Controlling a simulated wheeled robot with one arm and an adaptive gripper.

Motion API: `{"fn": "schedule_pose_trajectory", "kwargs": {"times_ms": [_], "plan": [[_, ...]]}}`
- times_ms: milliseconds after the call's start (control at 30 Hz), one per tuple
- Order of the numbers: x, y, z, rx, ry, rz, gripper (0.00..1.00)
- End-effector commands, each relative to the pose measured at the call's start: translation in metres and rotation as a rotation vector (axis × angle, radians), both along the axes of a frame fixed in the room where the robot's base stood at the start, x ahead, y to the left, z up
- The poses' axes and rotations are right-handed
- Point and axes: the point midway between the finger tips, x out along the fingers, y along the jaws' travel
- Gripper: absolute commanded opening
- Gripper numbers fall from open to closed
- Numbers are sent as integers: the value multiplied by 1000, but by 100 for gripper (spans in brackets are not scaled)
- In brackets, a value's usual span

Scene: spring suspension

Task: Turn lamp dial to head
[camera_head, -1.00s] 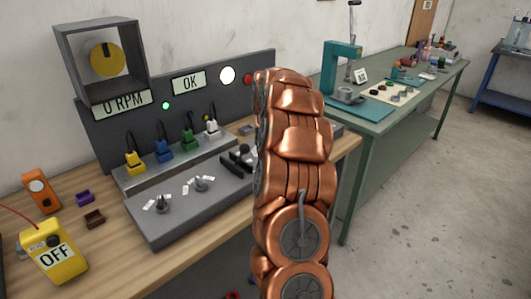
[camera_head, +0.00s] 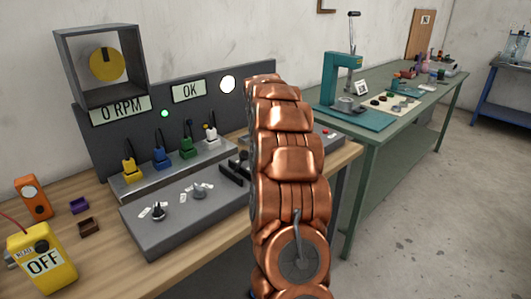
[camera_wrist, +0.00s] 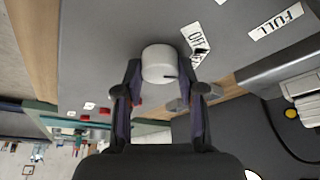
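In the wrist view a pale grey round knob (camera_wrist: 159,63) stands between the fingertips of my gripper (camera_wrist: 160,72). The fingers lie close on either side of it; I cannot tell whether both touch it. In the head view my copper arm hides the gripper and that knob. Two other small dials with labels, a left dial (camera_head: 158,212) and a right dial (camera_head: 200,192), show on the grey panel (camera_head: 180,231). I cannot tell which dial is the lamp's.
A black lever (camera_head: 234,170) stands left of my arm. Behind the panel are yellow, blue, green and white plugs (camera_head: 162,158), an OK display (camera_head: 189,91) and a 0 RPM display (camera_head: 119,110). A yellow meter (camera_head: 43,258) reads OFF. A green bench (camera_head: 385,126) stands right.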

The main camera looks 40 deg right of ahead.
Motion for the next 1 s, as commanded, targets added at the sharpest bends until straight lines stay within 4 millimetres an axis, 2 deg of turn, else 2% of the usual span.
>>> {"fn": "schedule_pose_trajectory", "kwargs": {"times_ms": [33,200,667,867,1000], "plan": [[0,0,0,0,0,0,45],[0,0,0,-1,-1,0,63],[-1,1,6,-1,-2,1,63],[-5,8,26,-3,-4,2,63],[-11,16,50,-3,-4,2,63]]}}
